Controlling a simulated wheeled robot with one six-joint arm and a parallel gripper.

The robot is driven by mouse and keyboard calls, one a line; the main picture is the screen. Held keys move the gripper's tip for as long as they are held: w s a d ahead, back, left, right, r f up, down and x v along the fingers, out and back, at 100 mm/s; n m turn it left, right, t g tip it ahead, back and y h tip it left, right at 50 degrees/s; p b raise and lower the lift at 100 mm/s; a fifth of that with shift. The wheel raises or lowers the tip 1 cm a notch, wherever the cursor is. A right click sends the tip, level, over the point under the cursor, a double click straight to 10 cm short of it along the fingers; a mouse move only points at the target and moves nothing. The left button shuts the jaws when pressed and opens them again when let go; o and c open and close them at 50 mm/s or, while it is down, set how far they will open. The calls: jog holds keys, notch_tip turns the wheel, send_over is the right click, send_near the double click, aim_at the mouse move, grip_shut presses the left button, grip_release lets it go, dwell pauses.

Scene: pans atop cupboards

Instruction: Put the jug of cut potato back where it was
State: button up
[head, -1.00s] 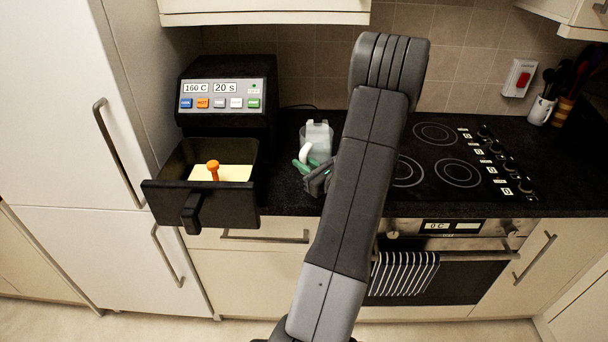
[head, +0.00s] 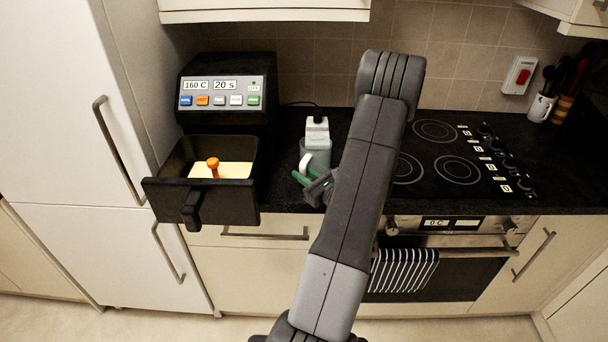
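The jug (head: 315,150) is a greyish see-through vessel with a white handle. It is over the dark worktop, right of the fryer and left of my forearm. I cannot make out the cut potato in it. My gripper (head: 308,180), with green fingers, is at the near side of the jug by its handle and appears shut on it. The grip is small and partly hidden. I cannot tell whether the jug's base touches the worktop (head: 285,195).
The fryer (head: 225,95) stands left, its dark drawer (head: 246,190) pulled out with an orange-knobbed thing (head: 213,163) inside. A pale object (head: 317,131) shows just behind the jug. The hob (head: 457,172) lies right, beyond my arm. Wall cupboards hang above.

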jog(key=shift+o, duration=1.3)
jog(key=shift+r, duration=0.15)
jog(key=b+v, duration=0.3)
jog(key=v, duration=0.9)
